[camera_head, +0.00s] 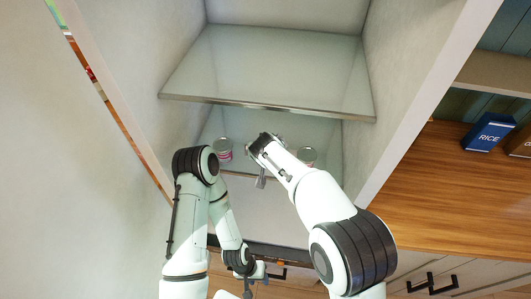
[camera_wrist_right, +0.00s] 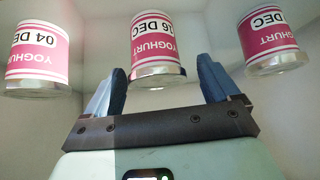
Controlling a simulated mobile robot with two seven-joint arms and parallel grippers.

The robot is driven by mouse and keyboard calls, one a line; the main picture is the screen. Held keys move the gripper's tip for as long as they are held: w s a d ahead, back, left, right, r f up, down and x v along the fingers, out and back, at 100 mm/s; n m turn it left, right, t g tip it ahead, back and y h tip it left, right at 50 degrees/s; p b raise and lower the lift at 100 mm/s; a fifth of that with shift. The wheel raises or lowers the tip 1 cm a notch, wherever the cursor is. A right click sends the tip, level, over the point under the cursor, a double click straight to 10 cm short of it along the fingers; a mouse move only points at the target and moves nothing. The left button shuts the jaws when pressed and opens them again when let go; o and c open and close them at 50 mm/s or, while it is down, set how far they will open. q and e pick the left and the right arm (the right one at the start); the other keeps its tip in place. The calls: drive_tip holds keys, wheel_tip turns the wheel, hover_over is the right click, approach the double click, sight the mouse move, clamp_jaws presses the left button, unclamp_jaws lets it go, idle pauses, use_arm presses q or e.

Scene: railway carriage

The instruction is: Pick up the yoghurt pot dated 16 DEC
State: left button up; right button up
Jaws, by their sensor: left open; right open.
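In the right wrist view, which is upside down, the yoghurt pot dated 16 DEC (camera_wrist_right: 155,40) is in the middle, pink and white with a silver end. My right gripper (camera_wrist_right: 161,72) is open, its blue-grey fingers to either side of the lower part of that pot in the picture; I cannot tell whether they touch it. In the head view my right gripper (camera_head: 260,162) is at the lower shelf and hides most of the middle pot. My left gripper (camera_head: 260,276) is open and empty, low and well below the shelf.
A pot dated 04 DEC (camera_wrist_right: 38,52) and another pot (camera_wrist_right: 270,38), its day unreadable, flank the middle one. A glass shelf (camera_head: 270,65) lies above. A RICE box (camera_head: 489,132) stands on the right counter.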

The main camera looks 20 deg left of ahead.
drive_tip(key=w+f, duration=0.2)
drive_tip(key=shift+w+a, duration=0.3)
drive_tip(key=shift+s, duration=0.25)
drive_tip(key=shift+s+r, duration=0.1)
drive_tip(key=shift+s, duration=0.05)
drive_tip(key=c, duration=1.1)
